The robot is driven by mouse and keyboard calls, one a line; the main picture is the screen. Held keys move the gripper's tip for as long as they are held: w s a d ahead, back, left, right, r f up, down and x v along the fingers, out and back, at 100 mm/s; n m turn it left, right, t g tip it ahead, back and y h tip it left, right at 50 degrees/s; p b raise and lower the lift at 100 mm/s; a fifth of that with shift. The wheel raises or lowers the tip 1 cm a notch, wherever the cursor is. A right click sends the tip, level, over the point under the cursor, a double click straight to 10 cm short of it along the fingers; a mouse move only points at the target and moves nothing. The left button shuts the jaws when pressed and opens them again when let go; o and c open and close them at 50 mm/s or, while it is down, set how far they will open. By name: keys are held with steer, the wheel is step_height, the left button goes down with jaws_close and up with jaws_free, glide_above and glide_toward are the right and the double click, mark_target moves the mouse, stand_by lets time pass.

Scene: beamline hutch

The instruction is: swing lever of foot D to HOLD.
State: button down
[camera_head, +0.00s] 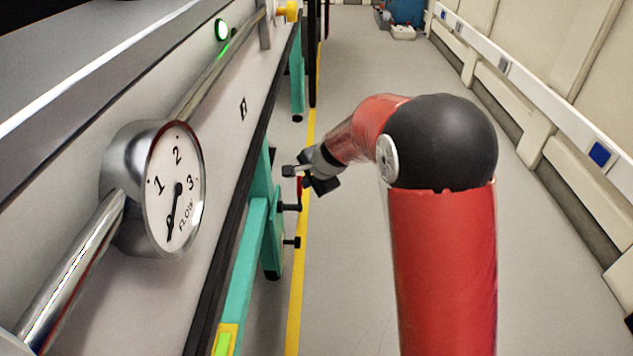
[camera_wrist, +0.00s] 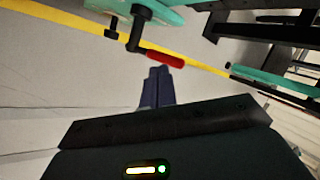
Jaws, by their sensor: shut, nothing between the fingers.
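A lever with a red grip (camera_wrist: 165,59) shows in the wrist view, on a dark arm and pivot (camera_wrist: 135,28) beside a teal foot (camera_wrist: 165,12). My gripper (camera_wrist: 160,70) is shut and empty, its fingertips just short of the red grip; I cannot tell if they touch. In the head view the red grip (camera_head: 299,187) shows as a thin strip beside my gripper (camera_head: 318,178), next to the teal support (camera_head: 262,215). My gripper partly covers the lever there. No foot letter or HOLD mark is readable.
Black knobs (camera_head: 292,242) stick out from the teal support. A flow gauge (camera_head: 175,190) and pipe (camera_head: 75,265) are on the bench side at left. The grey aisle floor (camera_head: 350,60) is open beyond a yellow line (camera_head: 297,300); a white-railed wall (camera_head: 530,80) bounds it at right.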

steer(key=shift+w+a+f, duration=0.3)
steer(key=shift+w+a, duration=0.05)
steer(key=shift+w, duration=0.15)
steer(key=w+p, duration=0.1)
steer(key=p, duration=0.1)
steer(key=w+g+p, duration=0.1)
steer(key=p, duration=0.1)
steer(key=shift+w+f, duration=0.35)
steer(key=shift+s, duration=0.2)
